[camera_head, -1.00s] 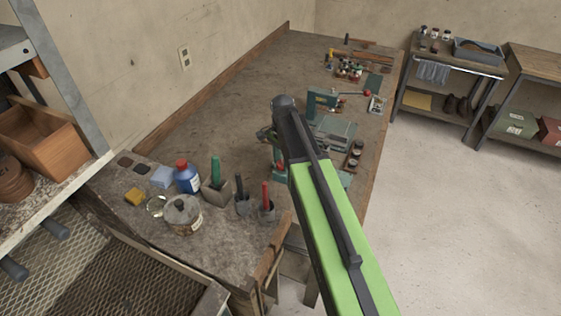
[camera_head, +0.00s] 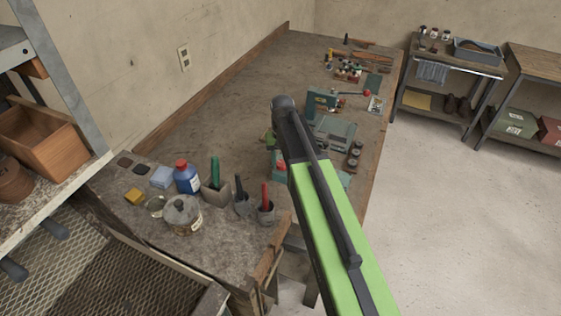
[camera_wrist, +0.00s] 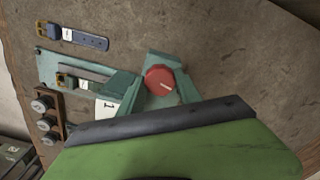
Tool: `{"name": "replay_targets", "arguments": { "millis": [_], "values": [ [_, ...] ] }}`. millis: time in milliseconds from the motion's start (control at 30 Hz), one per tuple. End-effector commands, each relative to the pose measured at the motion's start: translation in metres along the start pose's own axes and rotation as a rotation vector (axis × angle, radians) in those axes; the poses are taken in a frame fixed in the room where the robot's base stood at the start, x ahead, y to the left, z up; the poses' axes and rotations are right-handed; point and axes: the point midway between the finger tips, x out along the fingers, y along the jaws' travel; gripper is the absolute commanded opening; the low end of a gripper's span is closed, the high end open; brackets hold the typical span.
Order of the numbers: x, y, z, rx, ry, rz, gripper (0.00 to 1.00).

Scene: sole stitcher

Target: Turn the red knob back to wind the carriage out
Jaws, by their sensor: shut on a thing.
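The red knob (camera_wrist: 159,80) shows in the wrist view as a round red face with a pale mark, set in the teal stitcher (camera_wrist: 190,91). In the head view, a small red patch (camera_head: 281,167) of it shows left of my green arm. My gripper (camera_wrist: 165,125) is shut on the knob. A green and black part of me fills the bottom of the wrist view, and the fingertips and their contact are hidden. The carriage cannot be told apart from the other teal parts. A card marked 1 (camera_wrist: 106,108) stands left of the knob.
A blue strap with a buckle (camera_wrist: 85,40) lies beyond the teal base. A wooden rack of small jars (camera_wrist: 47,118) stands at the left in the wrist view. A blue bottle (camera_head: 187,178) and tool holders stand at the near end of the bench.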

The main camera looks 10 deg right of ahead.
Motion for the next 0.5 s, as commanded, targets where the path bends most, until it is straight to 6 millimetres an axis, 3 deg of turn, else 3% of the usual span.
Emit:
{"name": "replay_targets", "arguments": {
  "millis": [500],
  "values": [
    [-0.0002, 0.0000, -0.0028, -0.488, 0.008, 0.002, 0.00]
  ]
}}
